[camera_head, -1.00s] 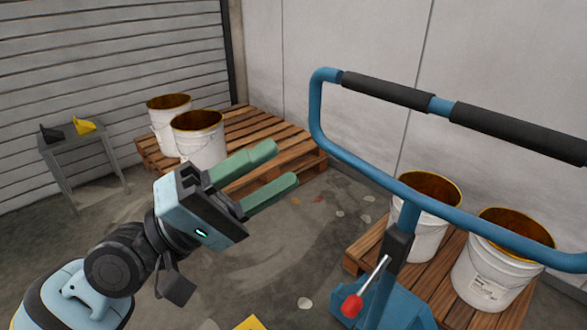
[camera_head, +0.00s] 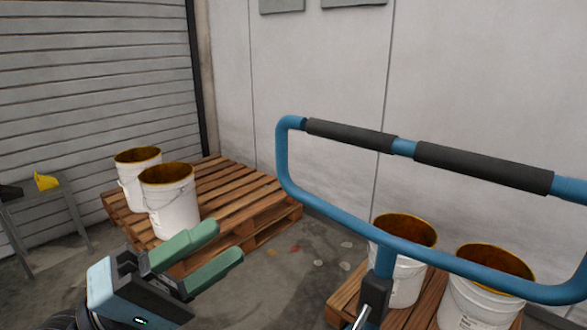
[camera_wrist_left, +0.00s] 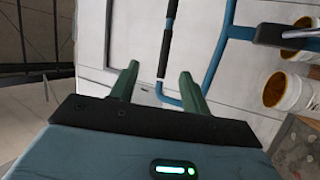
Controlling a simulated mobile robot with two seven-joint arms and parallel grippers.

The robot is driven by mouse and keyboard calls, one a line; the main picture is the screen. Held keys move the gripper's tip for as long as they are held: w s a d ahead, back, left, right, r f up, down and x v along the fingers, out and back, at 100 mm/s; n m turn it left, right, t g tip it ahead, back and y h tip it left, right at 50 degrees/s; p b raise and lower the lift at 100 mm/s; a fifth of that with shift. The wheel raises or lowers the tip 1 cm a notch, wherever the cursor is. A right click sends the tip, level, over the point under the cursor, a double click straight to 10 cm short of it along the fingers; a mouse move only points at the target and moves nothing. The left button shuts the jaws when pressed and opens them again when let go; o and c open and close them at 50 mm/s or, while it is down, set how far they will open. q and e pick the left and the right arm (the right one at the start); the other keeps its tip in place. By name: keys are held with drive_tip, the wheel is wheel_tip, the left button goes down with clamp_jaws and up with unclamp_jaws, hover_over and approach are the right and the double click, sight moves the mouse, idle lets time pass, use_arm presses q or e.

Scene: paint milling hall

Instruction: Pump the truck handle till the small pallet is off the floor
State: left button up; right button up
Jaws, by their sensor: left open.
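The blue truck handle (camera_head: 340,217) is a looped frame with two dark grips (camera_head: 350,134) along its top bar, standing at the right in the head view. My left gripper (camera_head: 228,241) is open and empty, left of the handle and apart from it. In the left wrist view the handle (camera_wrist_left: 211,62) shows beyond the open fingers (camera_wrist_left: 157,82). The small pallet (camera_head: 345,292) shows at the lower right behind the handle, bearing two white buckets (camera_head: 402,284). Its underside and the truck's base are out of view. My right gripper is not in view.
A larger wooden pallet (camera_head: 249,208) with two white buckets (camera_head: 170,213) stands at the left near the shutter. A grey stand (camera_head: 64,208) with a yellow item (camera_head: 46,181) is at the far left.

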use_arm(q)
drive_tip(key=s+a+f+t+y, duration=0.15)
drive_tip(key=f+y, duration=0.45)
drive_tip(key=f, duration=1)
drive_tip(key=s+a+f+y, duration=0.2)
drive_tip(key=f+y, duration=0.3)
drive_tip(key=f, duration=1.1)
drive_tip(key=s+a+f+m+g+y, duration=0.2)
drive_tip(key=s+f+m+g+y, duration=0.15)
drive_tip(key=s+f, duration=0.95)
drive_tip(key=s+a+f+m+g+y, duration=0.3)
drive_tip(key=s+f, duration=0.5)
drive_tip(key=s, duration=0.8)
drive_tip(key=w+r+t+p, duration=0.1)
drive_tip(key=w+r+p, duration=0.2)
drive_tip(key=r+p, duration=0.4)
drive_tip(key=w+r+t+p, duration=0.1)
drive_tip(key=w+r+p, duration=0.2)
drive_tip(key=r+p, duration=0.5)
drive_tip(key=shift+w+d+r+n, duration=0.15)
drive_tip(key=shift+d+r+n, duration=0.1)
drive_tip(key=shift+r+n, duration=0.15)
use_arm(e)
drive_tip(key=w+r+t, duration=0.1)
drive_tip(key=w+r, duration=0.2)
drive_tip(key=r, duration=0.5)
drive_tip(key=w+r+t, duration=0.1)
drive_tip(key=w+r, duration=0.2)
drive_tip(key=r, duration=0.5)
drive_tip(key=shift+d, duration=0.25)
